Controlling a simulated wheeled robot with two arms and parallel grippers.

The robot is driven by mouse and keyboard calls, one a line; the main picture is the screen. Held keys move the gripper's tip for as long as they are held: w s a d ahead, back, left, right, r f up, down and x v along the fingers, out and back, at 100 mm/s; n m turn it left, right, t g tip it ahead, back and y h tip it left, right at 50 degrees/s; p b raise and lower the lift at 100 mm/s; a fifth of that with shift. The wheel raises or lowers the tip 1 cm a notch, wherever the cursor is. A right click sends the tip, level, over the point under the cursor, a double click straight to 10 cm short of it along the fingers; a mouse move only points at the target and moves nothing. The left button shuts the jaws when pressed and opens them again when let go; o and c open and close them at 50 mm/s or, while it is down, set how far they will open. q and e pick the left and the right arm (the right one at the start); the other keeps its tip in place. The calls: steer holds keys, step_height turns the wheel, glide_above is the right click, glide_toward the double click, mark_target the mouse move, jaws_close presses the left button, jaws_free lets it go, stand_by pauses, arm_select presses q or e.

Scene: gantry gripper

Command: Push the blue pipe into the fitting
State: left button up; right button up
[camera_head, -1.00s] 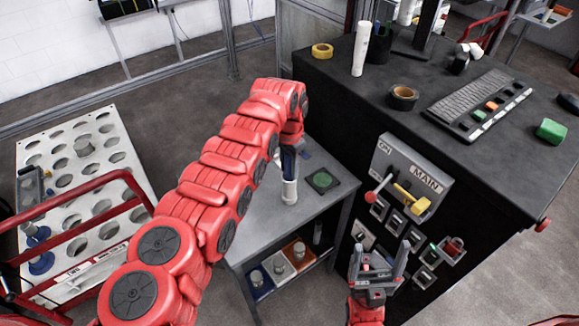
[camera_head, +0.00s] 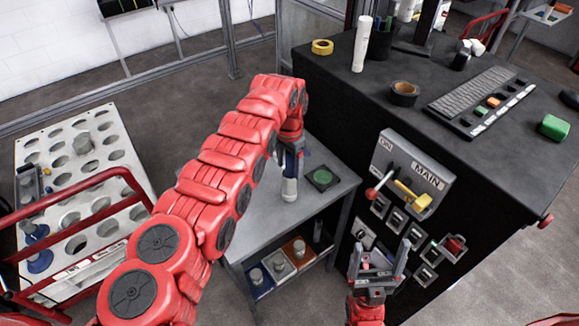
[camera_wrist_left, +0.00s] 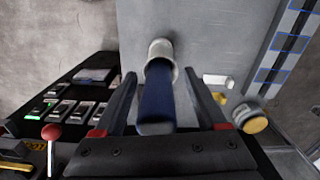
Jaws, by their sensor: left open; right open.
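The blue pipe (camera_wrist_left: 157,98) stands in the mouth of a pale round fitting (camera_wrist_left: 161,50) on the grey table in the left wrist view. In the head view the fitting (camera_head: 289,190) stands upright, and only a little of the blue pipe (camera_head: 290,165) shows above it. My left gripper (camera_wrist_left: 160,86) is open, with one finger on each side of the pipe. In the head view my left gripper (camera_head: 290,160) is above the fitting, partly hidden by my arm. My right gripper (camera_head: 379,256) is open and empty, in front of the black cabinet.
A green-marked dark square (camera_head: 322,179) lies right of the fitting on the grey table (camera_head: 255,215). Coloured bins (camera_head: 277,266) sit on its lower shelf. The black cabinet (camera_head: 480,200) with a MAIN switch panel (camera_head: 425,178) stands close on the right. A perforated rack (camera_head: 120,172) is at left.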

arm_select(q)
step_height(320, 180, up, 8)
steer(key=shift+d+f+b, duration=0.1)
steer(key=shift+b, duration=1.05)
step_height(320, 180, up, 3)
steer(key=shift+s+d+r+p, duration=0.1)
steer(key=shift+p, duration=0.35)
steer(key=r+p, duration=0.2)
steer(key=r, duration=0.1)
steer(key=r+p, duration=0.2)
steer(key=p, duration=0.1)
steer(key=shift+a+r, duration=0.2)
steer(key=shift+r, duration=0.2)
